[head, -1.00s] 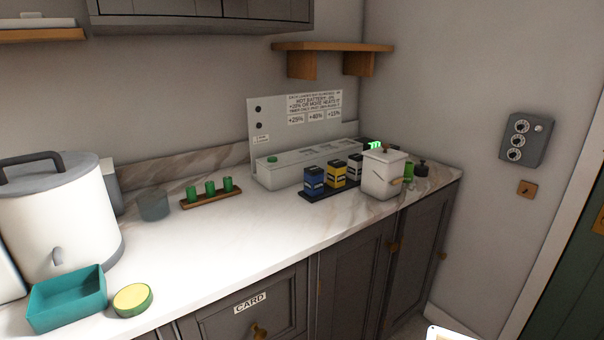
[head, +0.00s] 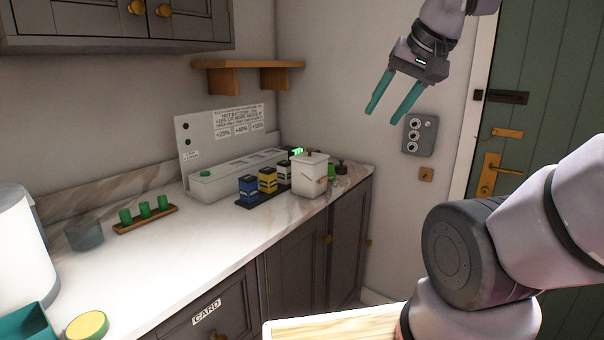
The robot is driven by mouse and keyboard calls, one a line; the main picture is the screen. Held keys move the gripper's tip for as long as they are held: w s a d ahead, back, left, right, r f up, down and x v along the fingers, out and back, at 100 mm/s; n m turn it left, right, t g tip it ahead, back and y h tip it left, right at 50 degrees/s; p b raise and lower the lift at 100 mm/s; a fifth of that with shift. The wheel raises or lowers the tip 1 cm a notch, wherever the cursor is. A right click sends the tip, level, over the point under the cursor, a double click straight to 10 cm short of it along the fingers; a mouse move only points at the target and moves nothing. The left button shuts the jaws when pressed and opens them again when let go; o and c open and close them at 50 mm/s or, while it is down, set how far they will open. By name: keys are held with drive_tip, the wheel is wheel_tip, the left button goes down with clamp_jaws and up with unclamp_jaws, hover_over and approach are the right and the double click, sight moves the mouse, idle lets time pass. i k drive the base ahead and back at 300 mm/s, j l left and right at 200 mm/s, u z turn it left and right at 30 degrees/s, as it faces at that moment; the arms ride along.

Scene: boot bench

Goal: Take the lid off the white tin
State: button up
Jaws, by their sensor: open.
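The white tin (head: 310,178) stands upright near the far right end of the counter. My gripper (head: 388,112) is raised in the air to the right of and above the tin, in front of the wall. Its two teal fingers are apart, with nothing between them, and point down and to the left. It touches nothing.
Blue, yellow and white boxes (head: 268,180) stand on a dark tray just left of the tin. A green item (head: 331,171) and a dark pot (head: 341,167) sit to its right. A wooden shelf (head: 248,64) hangs above. The front counter (head: 190,255) is largely clear.

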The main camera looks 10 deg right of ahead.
sight(308, 157)
drive_tip(key=i+l+u, duration=0.15)
drive_tip(key=u, duration=0.15)
drive_tip(key=i+l+u, duration=0.1)
drive_tip(key=l+u, duration=0.15)
drive_tip(key=l, duration=0.15)
drive_tip(key=l+u, duration=0.3)
drive_tip(key=i, duration=0.05)
